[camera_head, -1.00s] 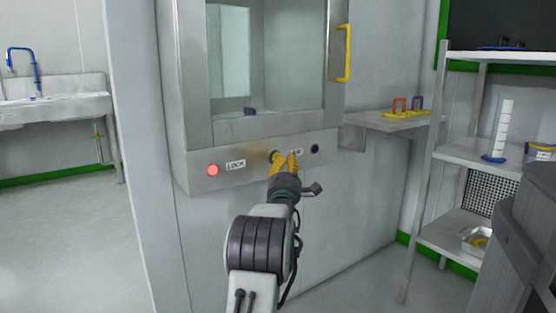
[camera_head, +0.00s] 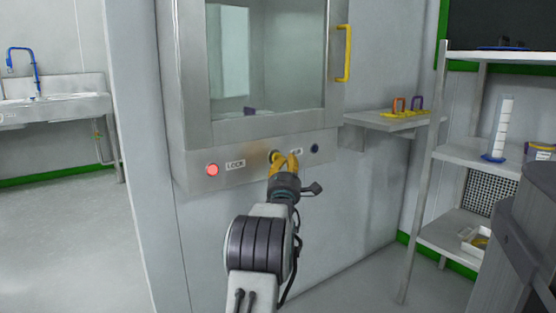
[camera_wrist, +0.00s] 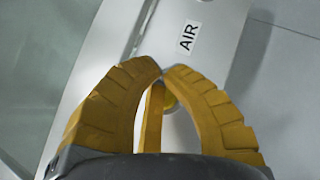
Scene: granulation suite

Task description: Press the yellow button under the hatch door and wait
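The hatch door (camera_head: 266,126) has a glass window and a yellow handle (camera_head: 344,53). Below it, a metal panel (camera_head: 240,178) carries a lit red lamp (camera_head: 212,169) beside a LOCK label and a dark button (camera_head: 314,148) at the right. A round yellow button (camera_wrist: 170,102) shows partly behind the fingers, near the AIR label (camera_wrist: 189,38). Contact with it cannot be told.
A small side shelf (camera_head: 385,122) with coloured items juts out right of the hatch. A metal rack (camera_head: 462,152) and a grey container (camera_head: 520,240) stand at the right. A sink (camera_head: 60,105) is at the far left. The left floor is clear.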

